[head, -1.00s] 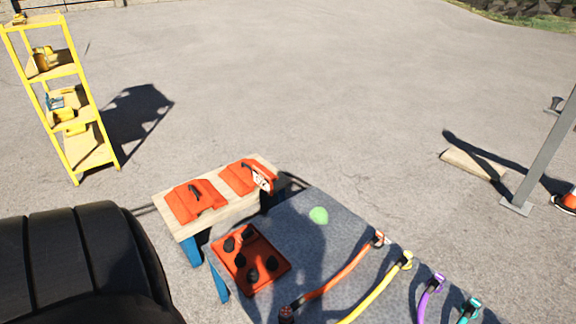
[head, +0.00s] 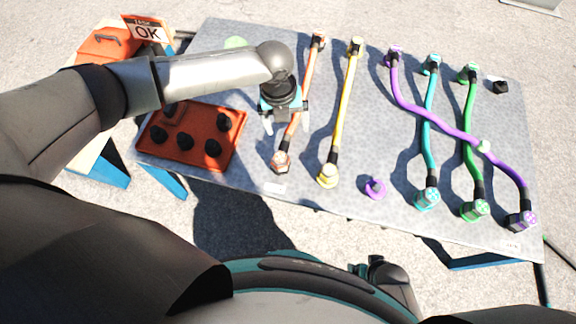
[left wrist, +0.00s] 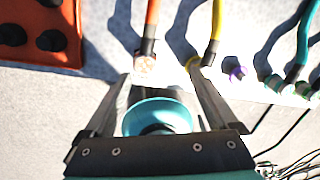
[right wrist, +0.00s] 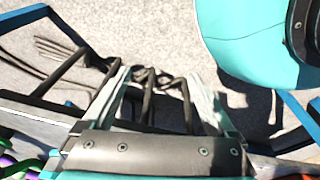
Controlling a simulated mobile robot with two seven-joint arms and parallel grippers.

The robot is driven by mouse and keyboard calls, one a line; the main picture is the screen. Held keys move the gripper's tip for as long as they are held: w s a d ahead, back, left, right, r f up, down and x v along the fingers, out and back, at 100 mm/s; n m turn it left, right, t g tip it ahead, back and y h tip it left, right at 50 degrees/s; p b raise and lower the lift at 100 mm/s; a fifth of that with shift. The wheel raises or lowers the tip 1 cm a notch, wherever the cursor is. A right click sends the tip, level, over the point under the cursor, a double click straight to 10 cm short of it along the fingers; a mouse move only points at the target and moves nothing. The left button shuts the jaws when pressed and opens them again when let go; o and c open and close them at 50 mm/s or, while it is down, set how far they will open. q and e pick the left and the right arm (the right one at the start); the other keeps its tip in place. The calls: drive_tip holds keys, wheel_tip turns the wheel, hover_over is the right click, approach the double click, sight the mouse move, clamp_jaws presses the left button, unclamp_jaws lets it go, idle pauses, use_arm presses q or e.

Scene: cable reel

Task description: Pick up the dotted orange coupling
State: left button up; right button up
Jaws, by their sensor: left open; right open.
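An orange cable (head: 308,80) lies on the grey table, with a coupling at each end. Its near coupling (head: 280,160) is pale orange with a speckled face and stands close to the table's front edge. Its far coupling (head: 318,40) is at the back; dots cannot be made out there. My left gripper (head: 285,122) is open and empty above the orange cable, short of the near coupling. In the left wrist view the near coupling (left wrist: 145,64) shows ahead, between the open fingertips (left wrist: 160,73). My right gripper (right wrist: 160,75) is open and empty, away from the cables.
A red tray (head: 190,150) with black knobs lies left of the orange cable. A yellow cable (head: 346,100) runs close on its right. Purple, teal and green cables lie further right, and a loose purple piece (head: 375,187) sits near the front edge. Pavement surrounds the table (head: 320,210).

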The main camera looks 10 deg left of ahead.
use_arm(q)
drive_tip(key=s+a+m+b, duration=0.1)
drive_tip(key=s+m, duration=0.1)
drive_tip(key=m, duration=0.1)
drive_tip(key=g+y+b, duration=0.1)
drive_tip(key=b, duration=0.2)
hover_over(280, 156)
wheel_tip(280, 156, down, 5)
drive_tip(key=shift+a+r, duration=0.1)
drive_tip(key=shift+r, duration=0.05)
wheel_tip(280, 156, down, 4)
drive_tip(key=shift+f+b, duration=0.1)
drive_tip(key=shift+b, duration=0.7)
drive_tip(key=shift+f+b, duration=0.45)
drive_tip(key=shift+f, duration=0.25)
wheel_tip(280, 156, down, 3)
drive_tip(key=shift+f+b, duration=0.15)
drive_tip(key=shift+b, duration=1)
drive_tip(key=shift+f+b, duration=0.3)
drive_tip(key=shift+f, duration=0.35)
use_arm(e)
drive_tip(key=w+a+r+t, duration=0.1)
drive_tip(key=w+r, duration=0.2)
drive_tip(key=r, duration=0.4)
drive_tip(key=w+a+r+t, duration=0.1)
drive_tip(key=w+r, duration=0.3)
drive_tip(key=r, duration=0.4)
drive_tip(key=shift+a+r, duration=0.15)
drive_tip(key=shift+a, duration=0.15)
